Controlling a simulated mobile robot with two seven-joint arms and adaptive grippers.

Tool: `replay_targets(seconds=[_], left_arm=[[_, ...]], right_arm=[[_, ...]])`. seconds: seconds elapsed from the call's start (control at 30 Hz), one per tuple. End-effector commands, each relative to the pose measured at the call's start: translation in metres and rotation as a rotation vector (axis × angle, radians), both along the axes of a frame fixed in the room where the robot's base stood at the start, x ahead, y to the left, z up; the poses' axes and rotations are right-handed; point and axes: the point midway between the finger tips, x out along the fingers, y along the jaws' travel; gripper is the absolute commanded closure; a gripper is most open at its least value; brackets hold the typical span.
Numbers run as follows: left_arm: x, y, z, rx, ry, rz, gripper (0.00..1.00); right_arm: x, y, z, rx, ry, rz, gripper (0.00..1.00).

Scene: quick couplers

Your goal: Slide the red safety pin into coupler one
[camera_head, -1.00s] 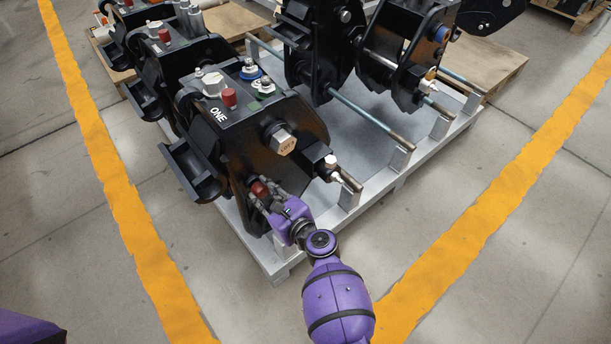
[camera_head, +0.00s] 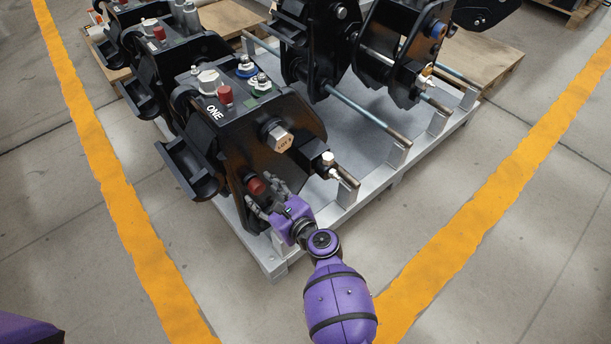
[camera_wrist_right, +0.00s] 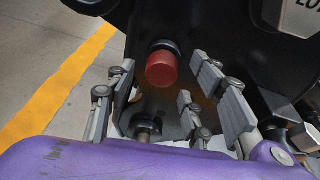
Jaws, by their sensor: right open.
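Coupler one (camera_head: 245,130), black and marked ONE, stands at the front left end of the pallet frame. The red safety pin (camera_head: 256,186) shows its round red head at the coupler's lower near side; it also shows in the right wrist view (camera_wrist_right: 161,70) with a dark collar behind it. How deep the pin sits is hidden. My right gripper (camera_head: 266,195) is open at the pin. In the right wrist view its grey fingers (camera_wrist_right: 164,88) stand on either side of the red head, with visible gaps. My left gripper is out of view.
A grey pallet frame (camera_head: 343,214) with upright brackets lies under the couplers. A rod end (camera_head: 347,179) juts out right of my gripper. A second red cap (camera_head: 225,95) is on the coupler's top. More black couplers stand behind. The floor at the right is clear.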

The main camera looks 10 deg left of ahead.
Motion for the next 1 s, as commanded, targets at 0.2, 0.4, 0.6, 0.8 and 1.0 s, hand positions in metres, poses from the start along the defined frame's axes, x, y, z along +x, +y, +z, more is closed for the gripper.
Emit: replay_targets(seconds=[0.2, 0.4, 0.6, 0.8, 1.0], left_arm=[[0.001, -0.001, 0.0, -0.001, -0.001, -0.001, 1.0], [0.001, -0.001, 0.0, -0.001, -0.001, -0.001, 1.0], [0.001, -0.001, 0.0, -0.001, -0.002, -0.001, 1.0], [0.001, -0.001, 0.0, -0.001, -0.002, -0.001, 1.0], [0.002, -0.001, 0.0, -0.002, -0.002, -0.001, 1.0]], right_arm=[[-0.029, -0.037, 0.01, -0.003, 0.0, -0.002, 0.52], [-0.05, -0.065, 0.019, -0.002, 0.001, -0.001, 0.52], [-0.06, -0.077, 0.025, -0.001, 0.001, 0.0, 0.52], [-0.061, -0.079, 0.025, -0.001, 0.0, 0.0, 0.52], [-0.061, -0.079, 0.025, -0.001, 0.001, 0.0, 0.52]])
